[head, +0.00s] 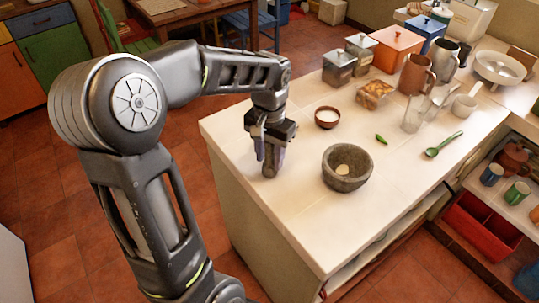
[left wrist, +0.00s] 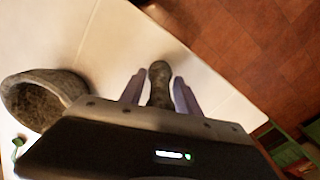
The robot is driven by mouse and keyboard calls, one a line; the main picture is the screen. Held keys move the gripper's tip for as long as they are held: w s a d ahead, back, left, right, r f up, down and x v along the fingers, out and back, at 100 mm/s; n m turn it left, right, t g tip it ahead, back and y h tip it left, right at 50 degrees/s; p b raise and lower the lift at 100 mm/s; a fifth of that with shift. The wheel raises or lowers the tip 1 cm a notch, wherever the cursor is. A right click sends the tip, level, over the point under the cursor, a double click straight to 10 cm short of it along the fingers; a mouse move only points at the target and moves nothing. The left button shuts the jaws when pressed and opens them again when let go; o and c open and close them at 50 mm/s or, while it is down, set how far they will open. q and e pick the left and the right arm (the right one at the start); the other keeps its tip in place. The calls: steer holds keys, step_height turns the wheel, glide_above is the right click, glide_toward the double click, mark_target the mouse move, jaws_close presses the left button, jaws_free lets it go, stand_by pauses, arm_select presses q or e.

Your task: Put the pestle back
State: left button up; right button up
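The dark stone pestle (left wrist: 159,84) is between the two fingers of my left gripper (head: 268,158) near the left edge of the counter. In the left wrist view, thin gaps show between the pestle and the fingers of the left gripper (left wrist: 160,92), so it looks open around the pestle. In the head view the fingers partly hide the pestle (head: 269,170). The grey stone mortar (head: 346,181) stands upright to the right of the gripper, with something pale inside. It also shows at the left of the left wrist view (left wrist: 20,105). My right gripper is not in view.
A small brown bowl with white contents (head: 327,118) stands just behind the mortar. A green chili (head: 381,139), a green spoon (head: 443,146) and a clear glass (head: 412,118) are farther right. Canisters (head: 340,70) and jugs (head: 415,75) line the back. The counter's front left is clear.

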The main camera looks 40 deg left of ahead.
arm_select(q)
steer(key=shift+o, duration=1.3)
steer(key=shift+r, duration=0.1)
step_height(320, 180, up, 12)
steer(key=shift+r, duration=0.1)
